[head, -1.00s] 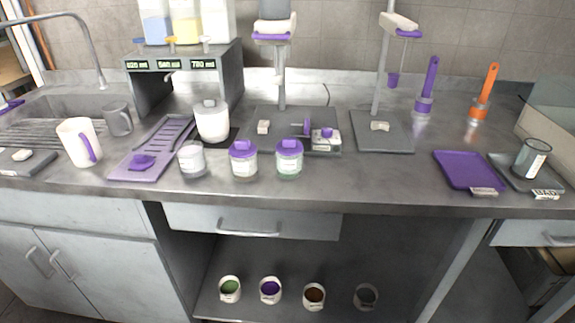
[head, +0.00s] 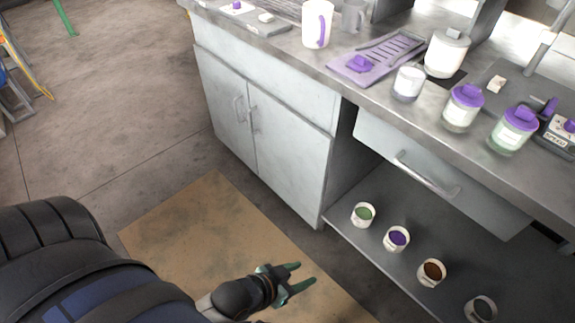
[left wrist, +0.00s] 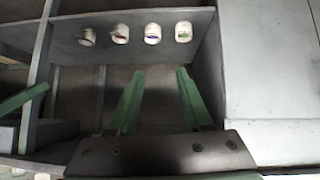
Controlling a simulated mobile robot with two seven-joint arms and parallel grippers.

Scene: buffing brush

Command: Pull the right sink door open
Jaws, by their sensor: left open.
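The right sink door (head: 288,150) is a pale grey panel under the counter in the head view, and it is shut. Its upright bar handle (head: 255,120) sits near its left edge, beside the handle of the left sink door (head: 222,105). My left gripper (head: 304,273) is low in front of the cabinet, over the mat, open and empty, apart from the door and handle. In the left wrist view its two green fingers (left wrist: 160,76) are spread with nothing between them. My right gripper is in neither view.
A drawer (head: 430,170) with a bar handle and an open shelf (head: 385,255) holding several small cups lie right of the doors. The counter (head: 380,95) above carries mugs and jars.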

